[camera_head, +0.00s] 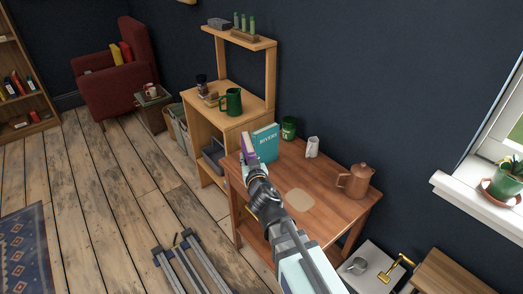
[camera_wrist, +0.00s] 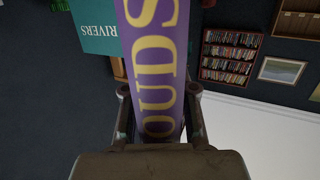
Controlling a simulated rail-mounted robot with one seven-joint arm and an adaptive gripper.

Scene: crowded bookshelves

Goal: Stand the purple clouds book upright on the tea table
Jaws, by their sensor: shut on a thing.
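The purple clouds book (camera_head: 247,146) is in my gripper (camera_head: 251,163), at the left end of the wooden tea table (camera_head: 330,206). In the wrist view the purple spine (camera_wrist: 156,60) with yellow letters runs between the two fingers of my gripper (camera_wrist: 159,92), which are shut on it. The book looks roughly upright in the head view, just left of a teal "RIVERS" book (camera_head: 265,145) standing on the table. The teal book (camera_wrist: 95,28) also shows beside it in the wrist view. My gripper hides the purple book's lower part, so I cannot tell whether it touches the table.
On the table are a green mug (camera_head: 289,128), a white ornament (camera_head: 312,147), a copper pot (camera_head: 356,180) and a flat beige mat (camera_head: 299,200). A wooden shelf unit (camera_head: 250,115) stands behind left. The table's front right is bare.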

